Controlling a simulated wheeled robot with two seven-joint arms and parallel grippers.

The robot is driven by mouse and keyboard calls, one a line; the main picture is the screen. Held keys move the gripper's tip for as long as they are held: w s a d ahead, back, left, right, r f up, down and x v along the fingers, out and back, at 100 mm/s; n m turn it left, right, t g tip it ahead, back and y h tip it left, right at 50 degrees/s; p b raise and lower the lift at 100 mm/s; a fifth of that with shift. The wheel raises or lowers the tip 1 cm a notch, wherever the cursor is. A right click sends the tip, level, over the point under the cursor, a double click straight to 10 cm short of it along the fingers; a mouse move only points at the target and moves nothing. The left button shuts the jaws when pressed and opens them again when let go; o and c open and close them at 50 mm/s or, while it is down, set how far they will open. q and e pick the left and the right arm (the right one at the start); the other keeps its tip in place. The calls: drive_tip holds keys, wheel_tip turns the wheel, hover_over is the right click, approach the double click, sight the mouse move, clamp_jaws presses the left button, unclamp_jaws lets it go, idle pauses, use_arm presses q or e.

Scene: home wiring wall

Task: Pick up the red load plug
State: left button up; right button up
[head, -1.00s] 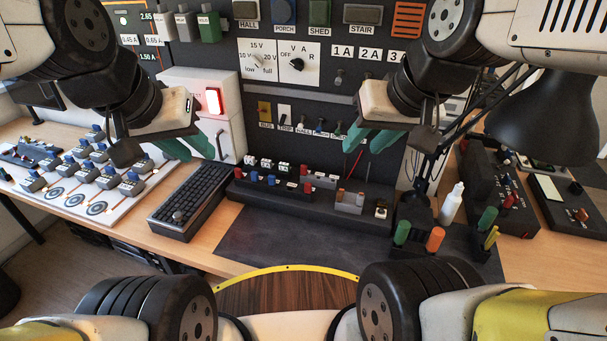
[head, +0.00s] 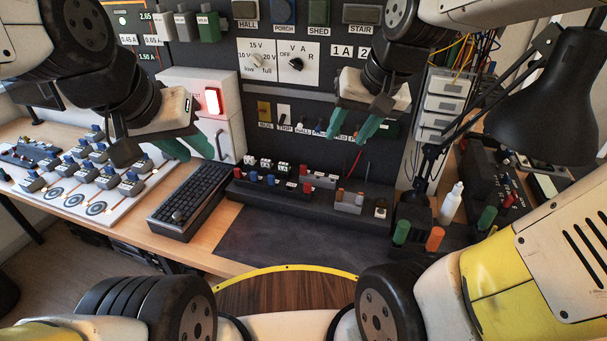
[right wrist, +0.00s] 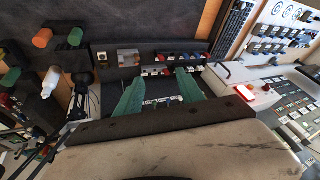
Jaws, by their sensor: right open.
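Several small red plugs stand on the long black rack: one at its left end (head: 240,174), one near the middle (head: 307,187) and one behind that (head: 306,170). I cannot tell which is the load plug. The rack's red and blue pieces also show beyond my fingers in the right wrist view (right wrist: 207,56). My right gripper (head: 352,127) is open and empty, its green fingers in front of the wall panel, above and behind the rack in the picture. My left gripper (head: 187,148) is open and empty near the white box, left of the rack.
A black keyboard (head: 190,196) lies left of the rack. A holder with green and orange handles (head: 435,239), a white bottle (head: 451,204) and a black lamp (head: 548,100) stand to the right. The dark mat (head: 300,243) before the rack is clear.

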drive_tip(key=w+a+f+m+g+h, duration=0.1)
drive_tip(key=w+a+f+m+g, duration=0.15)
drive_tip(key=w+f, duration=0.75)
drive_tip(key=m+h, duration=0.1)
drive_tip(key=h, duration=0.1)
hover_over(307, 184)
drive_tip(key=s, duration=0.1)
drive_tip(key=s+a+x, duration=0.1)
drive_tip(key=s+x, duration=0.1)
drive_tip(key=x, duration=0.8)
drive_tip(key=shift+g, duration=0.35)
drive_tip(key=f, duration=0.6)
drive_tip(key=w+f, duration=0.1)
drive_tip(key=f, duration=0.1)
drive_tip(key=shift+w+d+f, duration=0.1)
drive_tip(key=shift+d+f, duration=0.25)
drive_tip(key=shift+f, duration=0.05)
clamp_jaws()
